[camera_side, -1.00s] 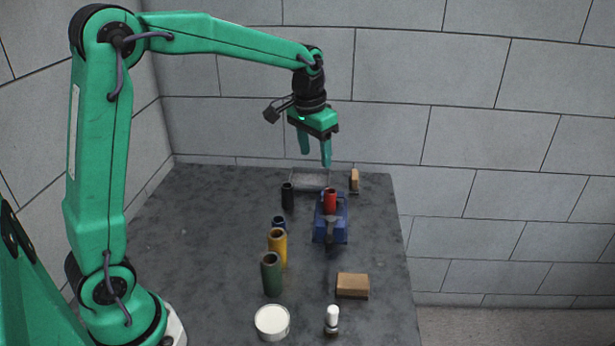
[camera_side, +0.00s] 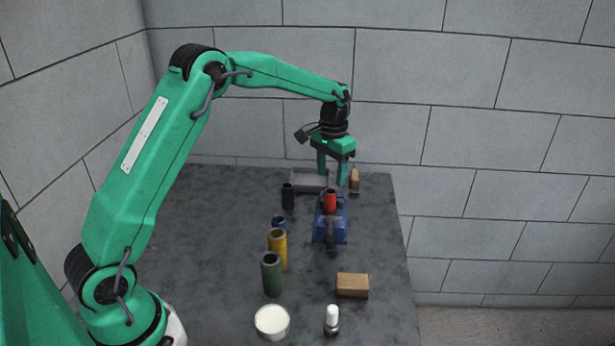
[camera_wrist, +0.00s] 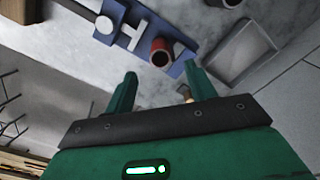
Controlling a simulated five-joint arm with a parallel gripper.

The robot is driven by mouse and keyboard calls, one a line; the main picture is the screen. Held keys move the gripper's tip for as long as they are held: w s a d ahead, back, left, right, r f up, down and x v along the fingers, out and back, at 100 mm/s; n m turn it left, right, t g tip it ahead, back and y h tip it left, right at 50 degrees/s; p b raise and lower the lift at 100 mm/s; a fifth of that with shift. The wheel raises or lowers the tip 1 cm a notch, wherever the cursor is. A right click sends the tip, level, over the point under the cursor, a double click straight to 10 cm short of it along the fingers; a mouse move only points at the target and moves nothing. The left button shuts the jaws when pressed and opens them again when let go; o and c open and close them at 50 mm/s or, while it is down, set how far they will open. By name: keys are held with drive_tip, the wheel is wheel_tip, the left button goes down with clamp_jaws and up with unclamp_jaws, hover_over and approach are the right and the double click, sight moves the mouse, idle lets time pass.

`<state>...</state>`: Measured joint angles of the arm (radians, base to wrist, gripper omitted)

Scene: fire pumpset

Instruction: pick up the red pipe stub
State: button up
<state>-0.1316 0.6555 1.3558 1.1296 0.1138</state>
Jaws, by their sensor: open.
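The red pipe stub (camera_side: 330,201) stands upright at the blue vise (camera_side: 330,229), near its far end; I cannot tell whether the jaws grip it. In the wrist view the red pipe stub (camera_wrist: 161,52) shows its open dark end, beside the grey jaw parts of the blue vise (camera_wrist: 185,22). My gripper (camera_side: 332,181) points down, open and empty, behind and above the stub in the side view. In the wrist view my gripper (camera_wrist: 164,80) has its two fingers spread, with the stub beyond the gap between their tips.
A black pipe (camera_side: 288,196), blue pipe (camera_side: 279,224), yellow pipe (camera_side: 278,249) and green pipe (camera_side: 271,274) stand left of the vise. A brown block (camera_side: 352,285), white tub (camera_side: 272,321) and white-topped bottle (camera_side: 332,319) are in front.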

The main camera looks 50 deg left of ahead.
sight(330, 191)
drive_tip(key=shift+f, duration=1.05)
drive_tip(key=shift+f, duration=0.15)
drive_tip(key=shift+f, duration=2.5)
drive_tip(key=shift+c, duration=0.2)
drive_tip(key=shift+r, duration=0.1)
clamp_jaws()
